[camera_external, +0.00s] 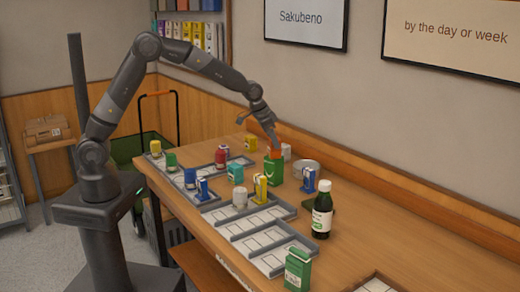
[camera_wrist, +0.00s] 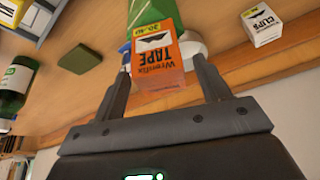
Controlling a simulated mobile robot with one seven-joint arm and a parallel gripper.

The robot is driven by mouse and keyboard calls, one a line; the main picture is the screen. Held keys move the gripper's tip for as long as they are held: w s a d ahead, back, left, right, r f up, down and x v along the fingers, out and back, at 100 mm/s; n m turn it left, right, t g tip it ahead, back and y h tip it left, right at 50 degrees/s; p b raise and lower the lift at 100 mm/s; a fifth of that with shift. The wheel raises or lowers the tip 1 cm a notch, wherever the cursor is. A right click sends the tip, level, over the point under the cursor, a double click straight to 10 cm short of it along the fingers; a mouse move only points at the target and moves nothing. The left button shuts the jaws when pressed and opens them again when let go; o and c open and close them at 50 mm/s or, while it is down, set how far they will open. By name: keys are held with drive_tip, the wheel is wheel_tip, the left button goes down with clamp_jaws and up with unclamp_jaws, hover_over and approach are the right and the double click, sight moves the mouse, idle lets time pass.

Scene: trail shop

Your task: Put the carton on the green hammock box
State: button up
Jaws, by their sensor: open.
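The orange tape carton (camera_external: 275,153) is on top of a green box (camera_external: 273,172) on the counter, and it appears to rest there. In the wrist view the orange carton (camera_wrist: 160,62) stands between the two fingers of my gripper (camera_wrist: 162,75), with its printed face visible. The green box (camera_wrist: 148,12) shows just beyond it. My gripper (camera_external: 271,140) is open, with its fingers on both sides of the carton. The carton hides part of the green box's top, so exact contact is hard to see. Another green box (camera_external: 297,268) stands at the front of the counter.
A round metal tin (camera_external: 306,168) and a blue-white box (camera_external: 308,181) stand right of the green box. A dark bottle (camera_external: 322,210) stands nearer the front. A white clips box (camera_wrist: 263,25) is close by. Grey divided trays (camera_external: 250,222) with small goods line the counter's left.

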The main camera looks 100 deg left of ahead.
drive_tip(key=v, duration=1)
drive_tip(key=s+d+r+m, duration=0.1)
drive_tip(key=s+d+r, duration=0.45)
drive_tip(key=d, duration=0.35)
drive_tip(key=s+d+m, duration=0.1)
drive_tip(key=s+d, duration=0.5)
drive_tip(key=s, duration=0.3)
drive_tip(key=s+d+m+t+h, duration=0.1)
drive_tip(key=s+d, duration=0.4)
drive_tip(key=s, duration=0.4)
drive_tip(key=s+d+m, duration=0.1)
drive_tip(key=s+d, duration=0.5)
drive_tip(key=s, duration=0.3)
drive_tip(key=shift+s+d+f+m+t+h, duration=0.3)
drive_tip(key=shift+s, duration=0.1)
